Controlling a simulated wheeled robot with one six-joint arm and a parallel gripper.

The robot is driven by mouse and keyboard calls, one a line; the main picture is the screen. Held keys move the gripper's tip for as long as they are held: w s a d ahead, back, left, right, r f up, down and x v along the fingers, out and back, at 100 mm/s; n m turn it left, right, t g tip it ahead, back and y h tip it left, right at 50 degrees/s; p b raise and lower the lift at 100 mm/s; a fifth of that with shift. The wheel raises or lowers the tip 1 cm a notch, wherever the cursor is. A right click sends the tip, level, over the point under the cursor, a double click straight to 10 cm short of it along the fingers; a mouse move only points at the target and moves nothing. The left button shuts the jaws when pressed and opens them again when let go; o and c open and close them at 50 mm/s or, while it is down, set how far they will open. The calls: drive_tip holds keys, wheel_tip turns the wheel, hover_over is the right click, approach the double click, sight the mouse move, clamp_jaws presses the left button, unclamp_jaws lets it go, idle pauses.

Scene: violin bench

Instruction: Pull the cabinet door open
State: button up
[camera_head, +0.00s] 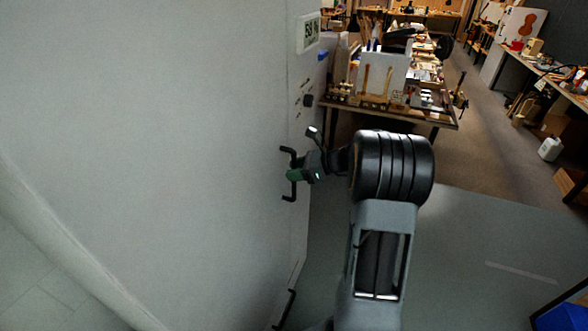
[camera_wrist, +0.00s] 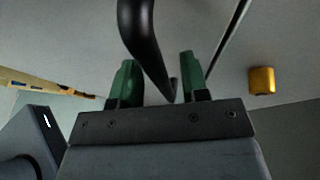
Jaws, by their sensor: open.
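The pale grey cabinet (camera_head: 150,130) fills the left of the head view, and its narrow front face shows at a steep angle. A black bar handle (camera_head: 289,153) stands upright on the door (camera_head: 299,225). My gripper (camera_head: 294,175) is at the middle of this handle, with green fingertips. In the wrist view, the handle (camera_wrist: 143,35) runs between the two spread fingers of my gripper (camera_wrist: 158,80). The jaws are open around the bar. Whether either finger touches it I cannot tell. A dark seam (camera_wrist: 228,45) and a brass-coloured cylinder (camera_wrist: 262,80) show on the pale surface to the right.
A second black handle (camera_head: 285,308) sits lower on the cabinet front. A display panel (camera_head: 309,33) is near the top. A cluttered workbench (camera_head: 435,119) stands behind my arm. Open floor (camera_head: 480,235) lies to the right, with a white jug (camera_head: 549,149) farther off.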

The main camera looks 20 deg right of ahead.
drive_tip(key=shift+w+a+f, duration=0.1)
drive_tip(key=shift+a, duration=0.1)
drive_tip(key=shift+c, duration=0.2)
clamp_jaws()
idle(0.4)
